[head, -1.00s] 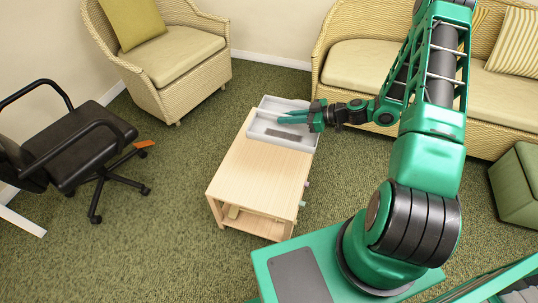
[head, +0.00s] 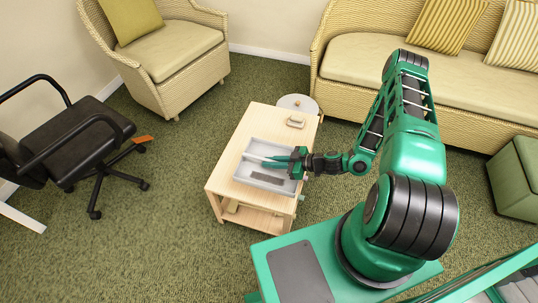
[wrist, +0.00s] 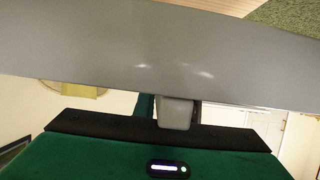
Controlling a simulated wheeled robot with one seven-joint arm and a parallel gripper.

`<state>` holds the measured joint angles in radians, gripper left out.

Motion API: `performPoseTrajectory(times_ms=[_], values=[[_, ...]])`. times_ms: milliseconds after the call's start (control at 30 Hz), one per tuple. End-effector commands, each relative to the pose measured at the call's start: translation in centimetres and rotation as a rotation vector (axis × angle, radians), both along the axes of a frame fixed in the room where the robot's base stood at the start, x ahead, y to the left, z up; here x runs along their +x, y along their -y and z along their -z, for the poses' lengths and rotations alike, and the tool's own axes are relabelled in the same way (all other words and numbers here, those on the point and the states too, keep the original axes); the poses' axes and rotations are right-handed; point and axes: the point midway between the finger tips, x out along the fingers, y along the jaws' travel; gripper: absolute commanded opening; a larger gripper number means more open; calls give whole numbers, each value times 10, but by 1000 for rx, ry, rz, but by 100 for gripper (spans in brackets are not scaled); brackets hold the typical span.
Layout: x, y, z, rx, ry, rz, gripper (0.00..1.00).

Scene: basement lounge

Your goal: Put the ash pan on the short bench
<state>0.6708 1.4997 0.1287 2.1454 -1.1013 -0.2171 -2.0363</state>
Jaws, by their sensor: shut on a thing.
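The ash pan (head: 268,179) is a shallow light-grey tray with a divided inside. It is over the near half of a low light-wood bench (head: 236,187), which I take to be the short bench. I cannot tell whether the pan touches the wood or hangs just above it. My gripper (head: 284,160) reaches in from the right and is shut on the pan. In the wrist view the pan's grey wall (wrist: 150,50) fills the upper part, with a small grey block (wrist: 175,112) of it at the jaws. The fingertips are mostly hidden there.
A small metallic thing (head: 295,122) lies on the bench's far end, and a round white top (head: 298,103) stands just beyond. A black office chair (head: 75,140) is left, a wicker armchair (head: 160,55) and sofa (head: 400,80) behind, a green ottoman (head: 518,178) right.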

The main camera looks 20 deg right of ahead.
Motion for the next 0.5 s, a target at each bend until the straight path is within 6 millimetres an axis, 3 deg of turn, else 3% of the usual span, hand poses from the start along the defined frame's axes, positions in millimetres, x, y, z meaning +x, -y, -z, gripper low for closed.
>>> performPoseTrajectory(times_ms=[300,500], values=[[61,19,37,-1,4,-1,0],[86,28,53,0,3,0,0]])
